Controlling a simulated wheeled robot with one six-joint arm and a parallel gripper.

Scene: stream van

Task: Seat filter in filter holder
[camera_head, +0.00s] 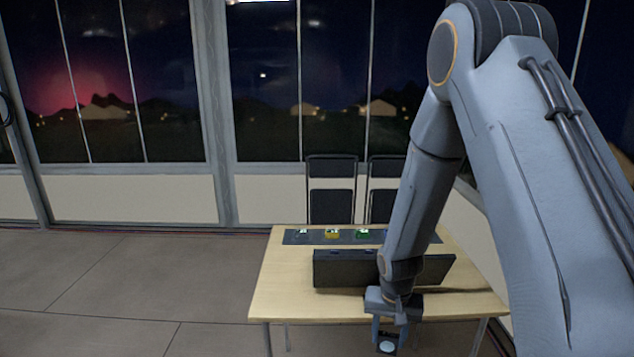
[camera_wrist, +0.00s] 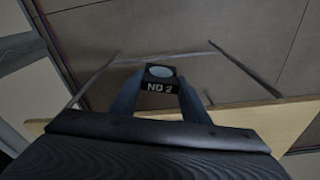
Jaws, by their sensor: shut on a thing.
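A small black square-framed filter with a pale round glass, marked "ND 2" in the wrist view (camera_wrist: 160,76), is held between the two fingers of my gripper (camera_wrist: 158,88). In the head view my gripper (camera_head: 387,333) points down at the table's front edge, shut on the filter (camera_head: 387,344). A long dark box-like unit (camera_head: 345,268) stands on the table behind my gripper; it may be the filter holder, but I cannot tell. My arm hides part of it.
The wooden table (camera_head: 285,300) has bare room at its front left. A dark strip (camera_head: 348,237) along its back bears several small coloured items, among them a yellow one (camera_head: 332,233) and a green one (camera_head: 363,234). Two dark chairs (camera_head: 331,190) stand behind. Open floor (camera_head: 120,275) lies left.

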